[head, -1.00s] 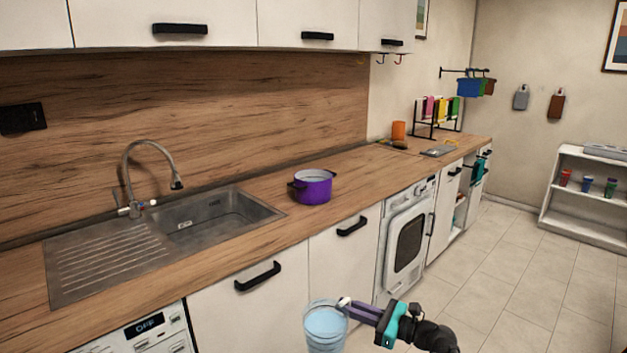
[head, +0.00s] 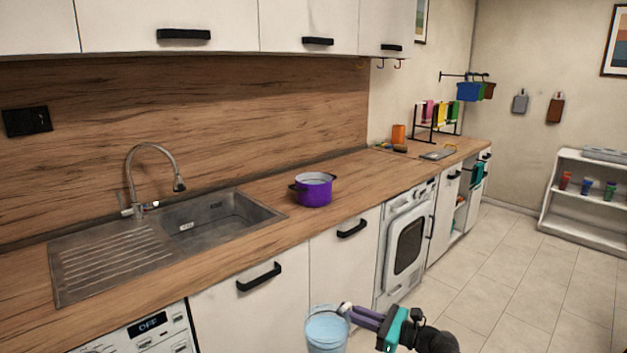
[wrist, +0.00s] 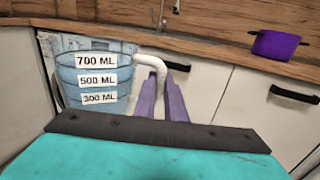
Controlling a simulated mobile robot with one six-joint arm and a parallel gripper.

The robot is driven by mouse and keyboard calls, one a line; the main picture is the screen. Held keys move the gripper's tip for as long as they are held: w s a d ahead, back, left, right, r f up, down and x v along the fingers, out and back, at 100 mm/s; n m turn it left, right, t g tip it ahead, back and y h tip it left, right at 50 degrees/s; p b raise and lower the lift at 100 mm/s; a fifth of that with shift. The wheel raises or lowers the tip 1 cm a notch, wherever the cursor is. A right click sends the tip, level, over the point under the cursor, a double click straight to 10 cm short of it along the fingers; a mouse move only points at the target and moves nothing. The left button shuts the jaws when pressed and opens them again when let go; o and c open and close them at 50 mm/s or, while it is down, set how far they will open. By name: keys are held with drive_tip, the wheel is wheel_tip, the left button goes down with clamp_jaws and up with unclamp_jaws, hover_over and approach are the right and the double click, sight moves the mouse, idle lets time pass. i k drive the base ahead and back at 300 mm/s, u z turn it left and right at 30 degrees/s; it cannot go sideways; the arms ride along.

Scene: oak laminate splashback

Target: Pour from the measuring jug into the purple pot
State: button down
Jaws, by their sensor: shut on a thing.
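The measuring jug (head: 327,331) is a clear bluish vessel at the bottom of the head view. In the wrist view the jug (wrist: 97,82) shows labels for 700, 500 and 300 ML and stands roughly upright. My gripper (head: 350,312) is shut on the jug's pale handle; its purple fingers (wrist: 162,100) close around the handle in the wrist view. The jug hangs in front of the cabinets, below counter height. The purple pot (head: 314,191) sits open on the counter, right of the sink, with dark handles. It also shows at the upper right of the wrist view (wrist: 275,44).
The sink (head: 205,222) with its arched tap (head: 150,172) is left of the pot. Cabinet handles (head: 258,276) stick out below the counter edge.

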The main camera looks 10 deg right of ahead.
sight(312, 189)
drive_tip(key=z, duration=1.65)
drive_tip(key=i, duration=1.05)
drive_tip(key=u, duration=0.15)
